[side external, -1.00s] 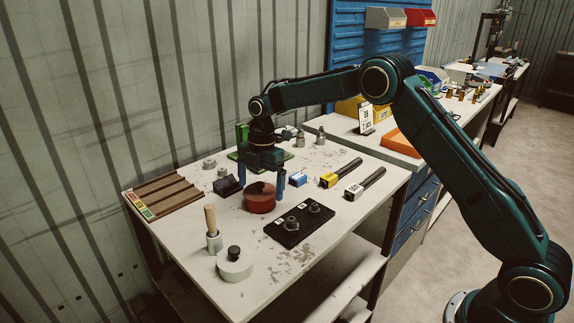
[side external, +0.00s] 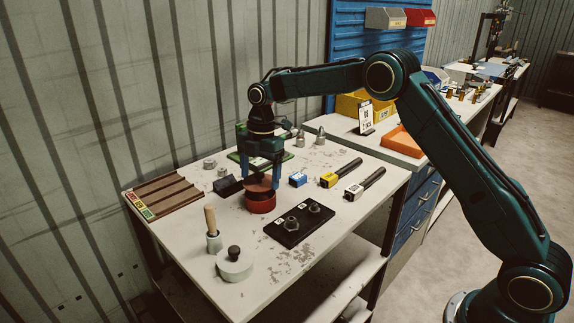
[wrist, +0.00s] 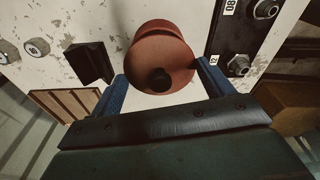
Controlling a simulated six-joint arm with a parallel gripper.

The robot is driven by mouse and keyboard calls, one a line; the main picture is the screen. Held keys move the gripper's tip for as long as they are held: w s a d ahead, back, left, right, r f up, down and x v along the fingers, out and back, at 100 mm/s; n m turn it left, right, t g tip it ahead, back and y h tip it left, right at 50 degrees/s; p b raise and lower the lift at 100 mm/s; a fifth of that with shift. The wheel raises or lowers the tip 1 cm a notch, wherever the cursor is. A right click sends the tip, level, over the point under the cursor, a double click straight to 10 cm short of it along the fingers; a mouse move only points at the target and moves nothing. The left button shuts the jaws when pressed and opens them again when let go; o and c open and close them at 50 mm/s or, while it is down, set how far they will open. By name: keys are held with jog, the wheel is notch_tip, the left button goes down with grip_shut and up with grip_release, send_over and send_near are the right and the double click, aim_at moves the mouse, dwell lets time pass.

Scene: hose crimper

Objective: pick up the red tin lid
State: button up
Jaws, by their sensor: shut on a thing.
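The red tin lid (side external: 257,183) is a flat round disc, held a little above the red tin (side external: 261,204). A dark gap shows between lid and tin. My gripper (side external: 261,181) is shut on the lid, with one blue finger at either side of it. In the wrist view the lid (wrist: 150,52) fills the space between the blue fingertips (wrist: 163,76), and its dark round knob (wrist: 160,80) faces the camera. The lid hides most of the tin in that view.
A black plate (side external: 297,223) with metal fittings lies in front to the right. A white pot (side external: 235,264) with a black knob is at the front. The front right tabletop is clear.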

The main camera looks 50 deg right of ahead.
aim_at(223, 226)
jog(key=shift+r, duration=3.5)
jog(key=shift+a+f+m, duration=0.75)
jog(key=shift+a+f, duration=0.55)
jog(key=shift+a, duration=0.75)
jog(key=shift+a+f+m, duration=0.7)
jog(key=shift+a+f, duration=0.65)
jog(key=shift+a, duration=0.65)
jog(key=shift+a+f+m, duration=0.75)
jog(key=shift+a+f, duration=0.55)
jog(key=shift+a, duration=0.75)
jog(key=shift+f, duration=0.1)
jog(key=shift+f, duration=2.55)
jog(key=shift+f, duration=0.15)
